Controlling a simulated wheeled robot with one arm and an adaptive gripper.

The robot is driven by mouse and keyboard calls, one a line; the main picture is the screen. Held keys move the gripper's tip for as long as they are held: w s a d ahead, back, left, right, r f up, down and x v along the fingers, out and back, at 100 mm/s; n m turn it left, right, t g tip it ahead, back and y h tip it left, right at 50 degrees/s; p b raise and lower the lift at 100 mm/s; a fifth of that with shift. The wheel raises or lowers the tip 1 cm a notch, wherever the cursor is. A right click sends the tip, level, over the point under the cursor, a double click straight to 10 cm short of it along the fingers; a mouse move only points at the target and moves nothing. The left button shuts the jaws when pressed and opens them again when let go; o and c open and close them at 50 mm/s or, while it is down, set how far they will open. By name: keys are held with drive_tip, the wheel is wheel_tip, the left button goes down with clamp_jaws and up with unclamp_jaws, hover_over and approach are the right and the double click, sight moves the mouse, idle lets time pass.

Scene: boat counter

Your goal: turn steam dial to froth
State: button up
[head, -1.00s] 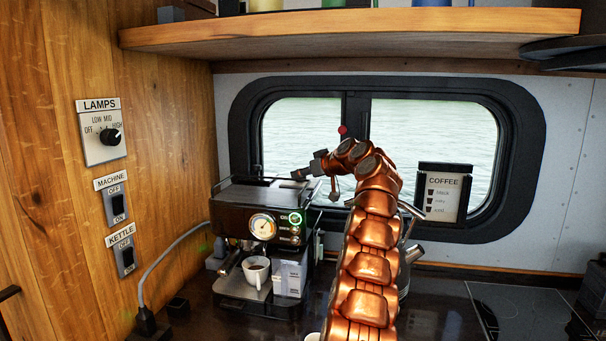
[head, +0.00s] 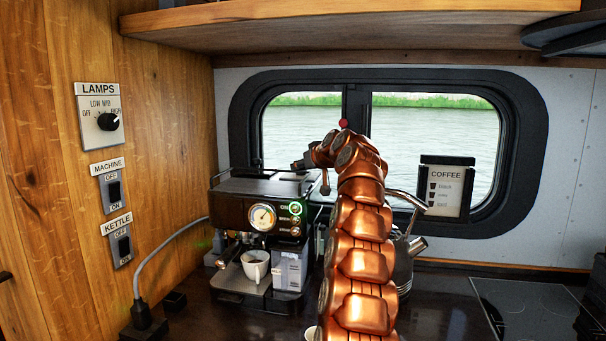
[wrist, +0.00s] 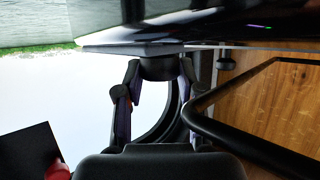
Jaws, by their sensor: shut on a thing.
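The black coffee machine (head: 250,209) stands at the back left of the counter, with a green-lit button (head: 296,208) and a round gauge (head: 262,217) on its front. In the wrist view, my gripper (wrist: 160,76) has its two fingers on either side of a dark round knob (wrist: 158,66), which I take for the steam dial, and is shut on it. The knob's marks and pointer are not visible, so its setting cannot be read. In the head view, my copper arm covers the machine's right side, and the fingers and knob are hidden.
A white cup (head: 255,265) stands on the machine's drip tray. A metal kettle (head: 405,265) is partly hidden behind my arm. A shelf (head: 350,28) hangs above. Switches for lamps, machine and kettle are on the left wall.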

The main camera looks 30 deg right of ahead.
idle(0.3)
drive_tip(key=o, duration=1.2)
drive_tip(key=shift+c, duration=0.2)
drive_tip(key=shift+s, duration=0.2)
drive_tip(key=shift+s+r, duration=0.4)
drive_tip(key=shift+s, duration=0.1)
drive_tip(key=shift+s+a+r, duration=0.1)
drive_tip(key=shift+s+a, duration=0.05)
drive_tip(key=shift+s, duration=0.35)
drive_tip(key=v, duration=0.9)
drive_tip(key=shift+s, duration=0.2)
